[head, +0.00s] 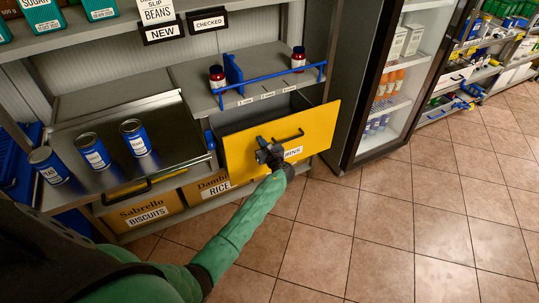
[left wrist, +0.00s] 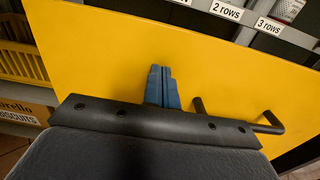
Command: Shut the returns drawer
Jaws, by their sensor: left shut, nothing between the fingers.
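The returns drawer (head: 312,135) has a yellow front and stands pulled out from the shelf unit, its dark inside showing from above. A black bar handle (head: 288,136) sits on its front. My left gripper (head: 264,146) is at the drawer front, left of the handle, and covers part of the white label. In the left wrist view the blue fingers (left wrist: 162,88) are shut with nothing between them and point at the yellow front (left wrist: 110,60). The handle (left wrist: 240,118) is to their right. I cannot tell whether the fingertips touch the front. My right gripper is not in view.
Several blue cans (head: 92,150) stand on a metal tray (head: 165,168) left of the drawer. Two dark red jars (head: 217,78) are on the shelf above, behind a blue rail (head: 270,76). A glass-door fridge (head: 385,100) stands right. The tiled floor (head: 400,220) in front is clear.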

